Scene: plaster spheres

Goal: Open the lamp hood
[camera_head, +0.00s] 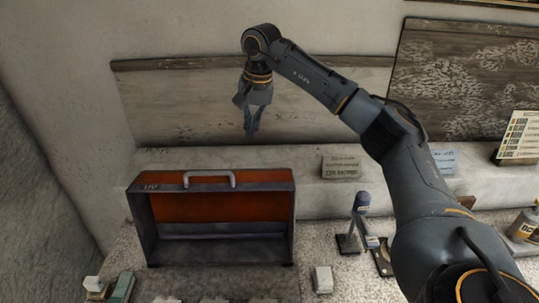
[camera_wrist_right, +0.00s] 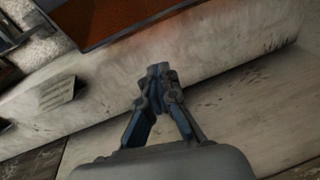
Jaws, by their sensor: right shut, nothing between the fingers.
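The lamp hood (camera_head: 215,208) is a dark grey box with orange-red panels and a pale grey bar handle (camera_head: 209,179) at its top front edge. Its front faces me, and a dark lower recess shows under the orange panel. Part of its orange top also shows at the upper edge of the wrist view (camera_wrist_right: 130,18). My right gripper (camera_head: 250,128) hangs fingers-down above and behind the hood, clear of the handle. Its fingers come together at the tips in the wrist view (camera_wrist_right: 158,72) with nothing between them. My left gripper is out of view.
A pale ledge (camera_head: 310,198) runs behind the hood, with a small sign plate (camera_head: 341,167) on it. A small grey-blue stand (camera_head: 359,215) is right of the hood. Small blocks (camera_head: 322,279) lie in front. A wooden board (camera_head: 180,100) backs the ledge.

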